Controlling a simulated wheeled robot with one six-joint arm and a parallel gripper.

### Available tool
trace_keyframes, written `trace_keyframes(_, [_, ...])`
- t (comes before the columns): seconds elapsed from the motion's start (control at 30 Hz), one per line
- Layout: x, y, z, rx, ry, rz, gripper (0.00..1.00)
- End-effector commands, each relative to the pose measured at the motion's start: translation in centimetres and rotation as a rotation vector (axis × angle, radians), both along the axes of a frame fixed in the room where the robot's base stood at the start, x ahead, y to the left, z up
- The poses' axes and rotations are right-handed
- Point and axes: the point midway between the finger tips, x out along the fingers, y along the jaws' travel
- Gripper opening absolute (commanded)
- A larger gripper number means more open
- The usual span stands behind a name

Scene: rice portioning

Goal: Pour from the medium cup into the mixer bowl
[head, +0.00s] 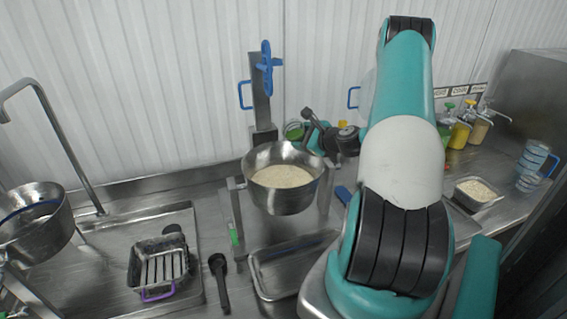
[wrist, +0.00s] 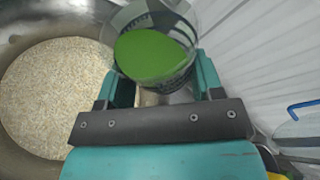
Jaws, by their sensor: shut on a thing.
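The mixer bowl (head: 262,158) is a steel bowl on a metal stand in the middle of the head view, holding pale grain. Its inside wall also shows at the left of the wrist view (wrist: 75,22). My gripper (wrist: 160,88) is shut on a clear cup (wrist: 185,18) with bright green contents; I take it for the medium cup. In the head view the cup (head: 294,130) is small and partly hidden, just behind the bowl's back rim. The cup is beside the bowl in the wrist view. I cannot tell how far it is tilted. No green shows on the grain.
A steel pan (head: 262,284) lies below the bowl. A sink with a rack tray (head: 140,262) and a pot (head: 22,235) is at left. Pump bottles (head: 462,135), a grain tray (head: 478,205) and stacked blue-marked cups (head: 531,165) stand at right. A wall is close behind.

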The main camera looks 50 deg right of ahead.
Motion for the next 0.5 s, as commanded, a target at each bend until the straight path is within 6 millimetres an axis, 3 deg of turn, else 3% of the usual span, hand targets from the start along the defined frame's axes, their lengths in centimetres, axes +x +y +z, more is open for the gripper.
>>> trace_keyframes(0.5, [-0.03, 0.14, -0.45, -0.070, -0.009, -0.001, 0.30])
